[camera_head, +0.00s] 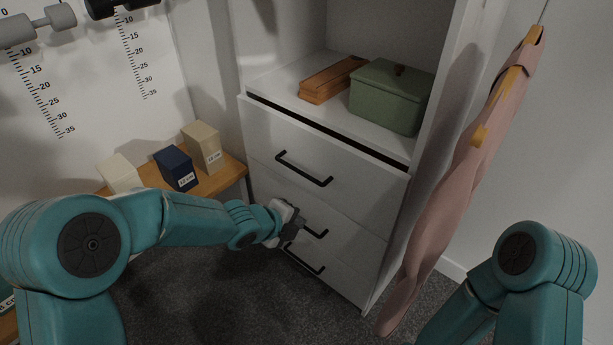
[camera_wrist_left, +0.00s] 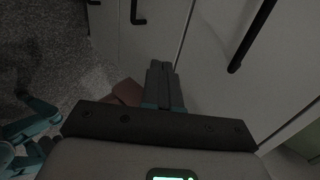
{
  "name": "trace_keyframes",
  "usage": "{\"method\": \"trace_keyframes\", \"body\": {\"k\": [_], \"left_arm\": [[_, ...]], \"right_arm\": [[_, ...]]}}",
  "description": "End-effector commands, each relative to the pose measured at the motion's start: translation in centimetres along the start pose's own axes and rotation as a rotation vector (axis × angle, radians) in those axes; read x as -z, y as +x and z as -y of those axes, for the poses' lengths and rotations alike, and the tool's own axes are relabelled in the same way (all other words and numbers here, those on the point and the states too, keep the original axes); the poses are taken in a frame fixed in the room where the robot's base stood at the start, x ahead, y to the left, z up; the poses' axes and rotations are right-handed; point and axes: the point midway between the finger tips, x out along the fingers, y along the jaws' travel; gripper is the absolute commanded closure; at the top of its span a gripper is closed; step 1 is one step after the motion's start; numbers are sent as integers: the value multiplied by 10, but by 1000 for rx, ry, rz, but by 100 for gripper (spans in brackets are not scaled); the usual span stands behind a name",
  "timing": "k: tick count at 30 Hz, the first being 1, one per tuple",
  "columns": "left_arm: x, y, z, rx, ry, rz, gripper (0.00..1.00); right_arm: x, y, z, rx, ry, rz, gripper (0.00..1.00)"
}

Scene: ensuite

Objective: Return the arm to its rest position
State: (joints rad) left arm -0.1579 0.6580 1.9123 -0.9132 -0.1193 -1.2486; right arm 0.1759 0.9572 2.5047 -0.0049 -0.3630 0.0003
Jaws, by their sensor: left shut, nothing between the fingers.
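My left arm (camera_head: 185,218) reaches from the left across to the white drawer unit in the head view. My left gripper (camera_head: 297,224) is shut and empty, in front of the drawers near the middle drawer's black handle (camera_head: 316,232). In the left wrist view the closed dark fingers (camera_wrist_left: 160,78) point toward the white drawer fronts, with nothing between them. I cannot tell whether the fingertips touch the drawer front. My right arm (camera_head: 530,275) shows only in part at the lower right; its gripper is out of view.
The drawers look closed, with another handle above (camera_head: 303,168) and one below (camera_head: 304,260). A green lidded box (camera_head: 385,98) and a brown wooden object (camera_head: 328,82) sit on the shelf. Several blocks, including a navy one (camera_head: 176,168), stand on a wooden bench. A pink garment (camera_head: 440,205) hangs at the right.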

Motion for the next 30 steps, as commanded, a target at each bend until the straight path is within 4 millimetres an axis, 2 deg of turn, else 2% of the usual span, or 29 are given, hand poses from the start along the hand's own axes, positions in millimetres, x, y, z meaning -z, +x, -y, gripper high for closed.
{"method": "trace_keyframes", "body": {"k": [5,8,11,12,15,18,21,25,26,27,30], "left_arm": [[0,0,-6,-7,-27,-3,100],[6,6,-38,-56,-209,-20,100],[21,14,-102,-161,-614,-23,100],[29,14,-132,-211,-814,-10,100],[51,8,-198,-329,-1284,67,100],[71,-5,-250,-419,-1671,182,100],[91,-22,-293,-489,-2001,327,100],[118,-48,-341,-551,-2369,560,100],[124,-56,-351,-561,-2446,623,100],[120,-70,-326,-545,-2427,601,100],[119,-87,-305,-545,-2420,595,100]], "right_arm": [[0,0,0,0,0,1,55],[0,0,0,0,0,1,55],[0,0,0,0,0,1,55],[0,0,0,0,0,1,55],[0,0,0,0,0,1,55],[0,0,0,0,0,0,55],[0,0,0,0,0,0,55],[0,0,0,0,0,0,55],[0,0,0,0,0,0,55],[-1,-24,9,0,1,2,55],[-1,-50,18,0,0,-1,55]]}}
